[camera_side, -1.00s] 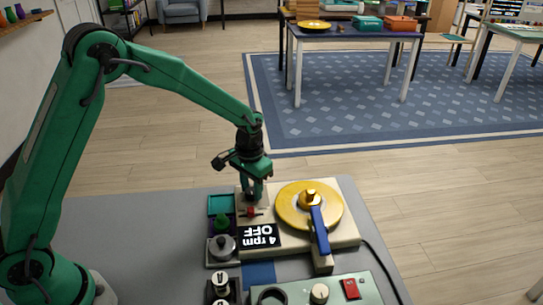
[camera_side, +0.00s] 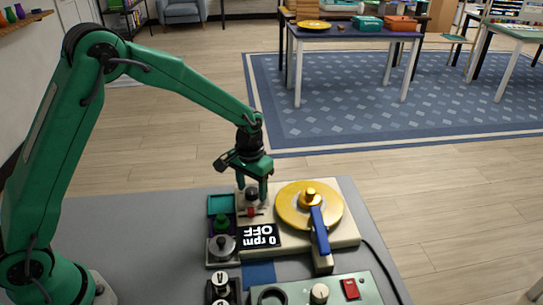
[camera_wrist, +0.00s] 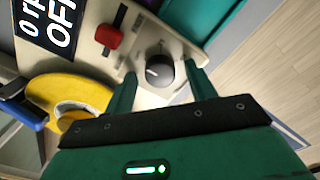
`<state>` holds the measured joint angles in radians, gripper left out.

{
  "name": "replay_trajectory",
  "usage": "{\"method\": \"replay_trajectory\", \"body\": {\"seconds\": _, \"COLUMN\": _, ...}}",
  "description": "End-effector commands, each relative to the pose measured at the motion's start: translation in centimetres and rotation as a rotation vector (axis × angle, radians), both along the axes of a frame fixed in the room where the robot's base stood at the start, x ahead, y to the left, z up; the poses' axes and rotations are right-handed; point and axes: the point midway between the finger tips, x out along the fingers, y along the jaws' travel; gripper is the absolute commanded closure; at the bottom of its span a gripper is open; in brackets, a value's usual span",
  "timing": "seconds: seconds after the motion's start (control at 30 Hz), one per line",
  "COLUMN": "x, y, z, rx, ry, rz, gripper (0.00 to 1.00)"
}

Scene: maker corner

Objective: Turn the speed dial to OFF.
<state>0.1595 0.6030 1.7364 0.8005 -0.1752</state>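The speed dial (camera_wrist: 160,70) is a dark round knob with a white pointer line, on the cream machine base (camera_side: 345,234). It also shows in the side view (camera_side: 252,194), under my gripper. My gripper (camera_wrist: 160,82) is open, with one finger on each side of the dial and visible gaps to it in the wrist view. The black display (camera_side: 259,236) reads "0 rpm OFF", upside down in the side view. The yellow turntable (camera_side: 290,212) with a blue arm (camera_side: 319,232) sits right of the dial.
A red switch (camera_wrist: 109,37) is close to the dial. Trays with small parts (camera_side: 222,247) stand left of the machine. A pale green panel with a red switch (camera_side: 351,289) is in front. The grey tabletop (camera_side: 150,240) is bare at left.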

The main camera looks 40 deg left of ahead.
Motion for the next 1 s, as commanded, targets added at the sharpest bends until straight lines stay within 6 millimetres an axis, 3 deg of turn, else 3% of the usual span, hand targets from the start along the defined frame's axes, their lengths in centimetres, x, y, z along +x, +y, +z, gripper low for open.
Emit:
{"method": "replay_trajectory", "body": {"seconds": 0.33, "x": 0.0, "y": 0.0, "z": 1.0, "rx": 0.0, "ry": -0.001, "rz": -0.001, "gripper": 0.44}}
{"method": "replay_trajectory", "body": {"seconds": 0.8, "x": 0.0, "y": 0.0, "z": 6.6, "rx": 0.0, "ry": -0.002, "rz": 0.0, "gripper": 0.44}}
{"method": "replay_trajectory", "body": {"seconds": 1.0, "x": 0.0, "y": 0.0, "z": 7.7, "rx": 0.0, "ry": 0.0, "rz": 0.0, "gripper": 0.44}}
